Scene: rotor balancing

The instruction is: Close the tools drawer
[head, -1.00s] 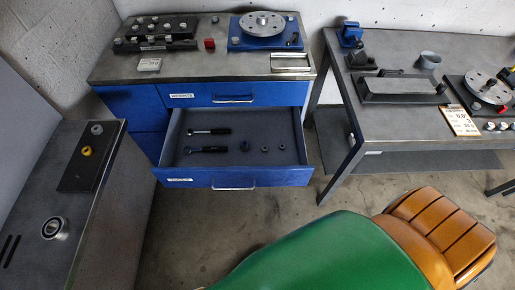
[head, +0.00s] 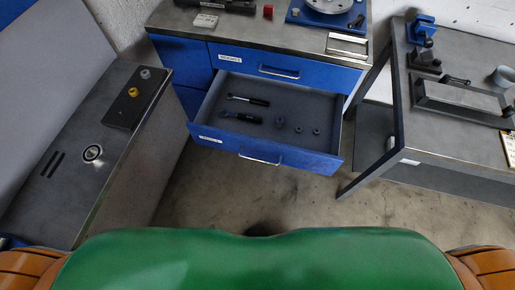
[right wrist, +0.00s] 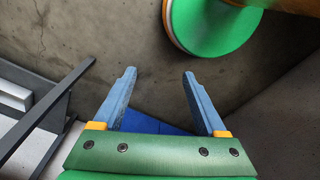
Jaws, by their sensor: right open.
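The tools drawer (head: 212,135) is pulled out of the blue cabinet (head: 181,55) in the head view. It is the lower drawer, with a silver bar handle (head: 260,160) on its blue front. Inside lie two black-handled tools (head: 245,100) and several small round parts (head: 298,127). My right gripper (right wrist: 158,85) shows in the right wrist view with its two blue fingers apart and nothing between them, above the concrete floor. A blue surface shows below and behind the fingers. My left gripper is not in view.
A grey bench (head: 58,125) stands at the left, with a bearing (head: 93,153) on it. A metal table (head: 460,110) with a dark leg (head: 372,145) stands right of the drawer. Bare floor (head: 250,195) lies between the drawer and my body.

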